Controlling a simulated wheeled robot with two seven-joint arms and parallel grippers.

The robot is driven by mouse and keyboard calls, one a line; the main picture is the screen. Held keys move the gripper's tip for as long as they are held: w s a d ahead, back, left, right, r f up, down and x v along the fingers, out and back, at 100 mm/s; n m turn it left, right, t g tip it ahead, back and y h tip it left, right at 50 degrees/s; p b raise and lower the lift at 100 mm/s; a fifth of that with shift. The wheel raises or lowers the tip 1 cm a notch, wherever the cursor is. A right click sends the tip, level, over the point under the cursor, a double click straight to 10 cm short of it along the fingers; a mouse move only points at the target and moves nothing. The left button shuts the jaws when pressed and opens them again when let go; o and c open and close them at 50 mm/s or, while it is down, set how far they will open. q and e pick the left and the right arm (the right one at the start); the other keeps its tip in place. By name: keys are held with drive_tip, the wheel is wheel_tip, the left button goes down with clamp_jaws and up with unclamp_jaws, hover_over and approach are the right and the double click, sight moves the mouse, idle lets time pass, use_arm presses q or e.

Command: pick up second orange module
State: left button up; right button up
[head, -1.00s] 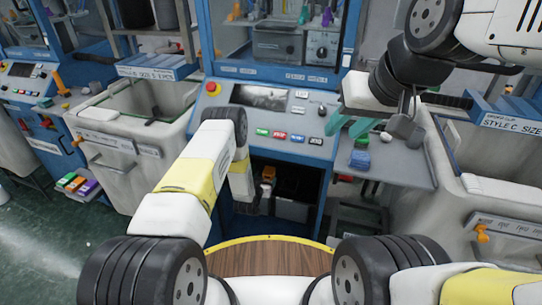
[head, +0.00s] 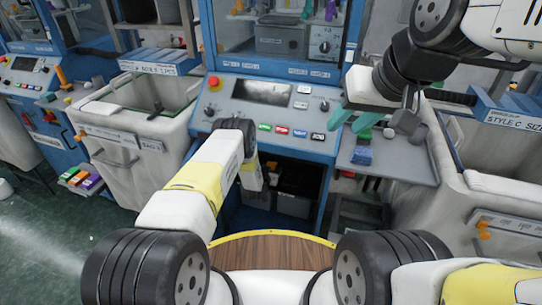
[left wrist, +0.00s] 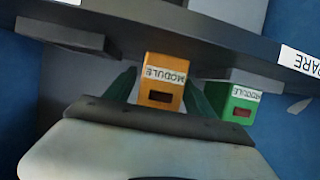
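In the left wrist view an orange module (left wrist: 161,82) with a white "MODULE" label stands between the two dark green fingers of my left gripper (left wrist: 162,77). The fingers are apart, one on each side of it, with what look like narrow gaps. In the head view my left forearm reaches into the dark opening under the control panel; the gripper and the orange module are hidden there. My right gripper (head: 354,119) has its teal fingers apart and empty, above the grey side shelf.
A green module (left wrist: 233,103) stands close to the right of the left gripper's right finger. A dark ledge (left wrist: 235,35) crosses beyond the modules. The control panel (head: 275,105) overhangs the opening. A blue block (head: 361,156) lies on the grey side shelf (head: 405,165).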

use_arm(q)
clamp_jaws()
drive_tip(key=shift+r, duration=0.1)
